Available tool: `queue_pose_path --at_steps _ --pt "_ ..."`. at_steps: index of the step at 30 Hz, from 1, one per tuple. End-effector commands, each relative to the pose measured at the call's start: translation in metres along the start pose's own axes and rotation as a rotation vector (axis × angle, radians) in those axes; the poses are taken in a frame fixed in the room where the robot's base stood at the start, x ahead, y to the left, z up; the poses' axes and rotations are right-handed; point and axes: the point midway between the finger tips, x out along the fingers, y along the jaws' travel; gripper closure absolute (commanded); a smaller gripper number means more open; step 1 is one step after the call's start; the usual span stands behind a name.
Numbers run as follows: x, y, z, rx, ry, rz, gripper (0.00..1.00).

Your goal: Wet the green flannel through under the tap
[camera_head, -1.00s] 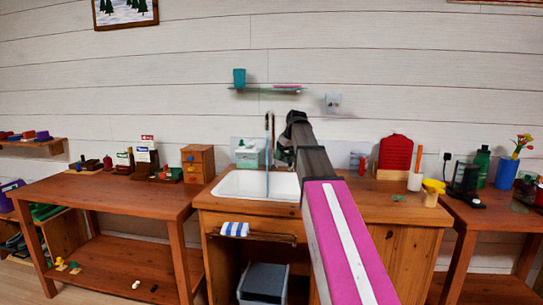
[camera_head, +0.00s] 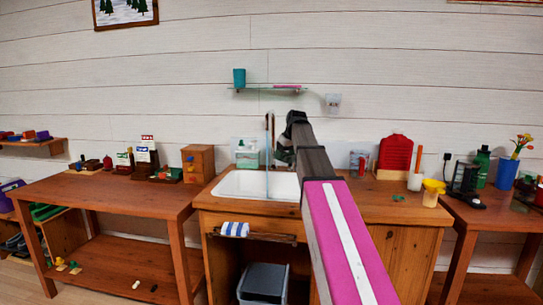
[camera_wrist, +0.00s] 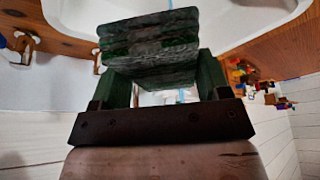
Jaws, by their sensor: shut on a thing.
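My gripper (camera_wrist: 160,92) is shut on the green flannel (camera_wrist: 150,45), a folded, dark, mottled green stack in the wrist view. In the head view my gripper (camera_head: 284,155) is beside the tap (camera_head: 269,125), over the back right of the white sink (camera_head: 235,184); my arm hides part of it. A thin pale blue stream (camera_head: 267,175) seems to run from the tap into the basin. Whether it touches the flannel, and how wet the cloth is, I cannot tell. The white basin (camera_wrist: 75,15) also shows in the wrist view.
A glass shelf (camera_head: 262,90) with a teal cup (camera_head: 239,77) hangs above the tap. A soap bottle stands behind the sink (camera_head: 246,153). A striped towel (camera_head: 235,229) hangs in front.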

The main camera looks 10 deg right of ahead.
Motion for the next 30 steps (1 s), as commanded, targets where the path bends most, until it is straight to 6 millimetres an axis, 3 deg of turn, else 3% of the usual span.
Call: queue_pose_path --at_steps 11,30 --pt "-0.005 0.0 0.003 0.0 0.0 0.0 0.49" --pt "-0.052 0.004 0.029 0.001 0.001 0.001 0.49"
